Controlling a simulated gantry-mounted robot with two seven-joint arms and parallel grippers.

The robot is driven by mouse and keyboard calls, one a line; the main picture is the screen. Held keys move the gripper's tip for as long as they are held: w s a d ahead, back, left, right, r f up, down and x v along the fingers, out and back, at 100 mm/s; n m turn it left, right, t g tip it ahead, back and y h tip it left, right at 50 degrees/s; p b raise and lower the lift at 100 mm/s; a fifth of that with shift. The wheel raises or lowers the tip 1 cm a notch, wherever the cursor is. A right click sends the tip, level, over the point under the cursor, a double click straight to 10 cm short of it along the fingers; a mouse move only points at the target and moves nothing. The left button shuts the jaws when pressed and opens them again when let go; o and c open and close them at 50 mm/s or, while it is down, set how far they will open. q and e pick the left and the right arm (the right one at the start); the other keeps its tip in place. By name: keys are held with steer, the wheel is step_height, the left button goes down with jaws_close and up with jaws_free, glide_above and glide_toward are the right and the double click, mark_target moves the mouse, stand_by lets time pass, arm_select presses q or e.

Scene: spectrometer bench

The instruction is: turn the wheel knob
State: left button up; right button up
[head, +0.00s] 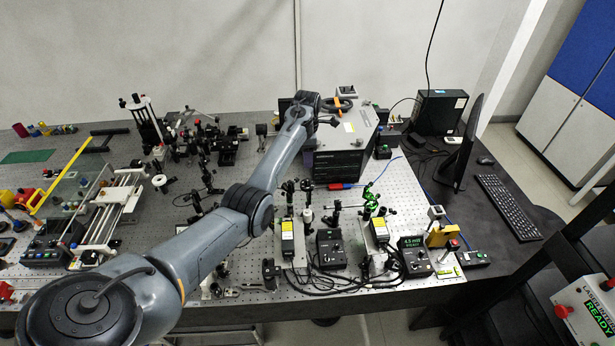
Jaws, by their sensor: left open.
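A grey spectrometer box (345,135) with a black front stands at the back of the perforated bench. A dark round wheel (346,104) with a brownish part beside it sits on its top; it looks like the wheel knob, but it is small and partly hidden by my gripper. My left arm reaches from the lower left over the bench. Its open gripper (330,119) is at the box top, just left of and in front of the wheel. I cannot tell whether the fingers touch it. My right gripper is out of view.
Optical mounts and small controllers (331,249) with cables crowd the bench in front of the box. A monitor (464,150), a keyboard (509,206) and a black case (440,112) stand at the right. A white rail frame (112,205) lies at the left.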

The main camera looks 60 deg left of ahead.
mark_target(307, 180)
arm_select(q)
step_height(307, 180, down, 10)
steer(key=shift+r, duration=0.1)
stand_by(0.4)
jaws_close()
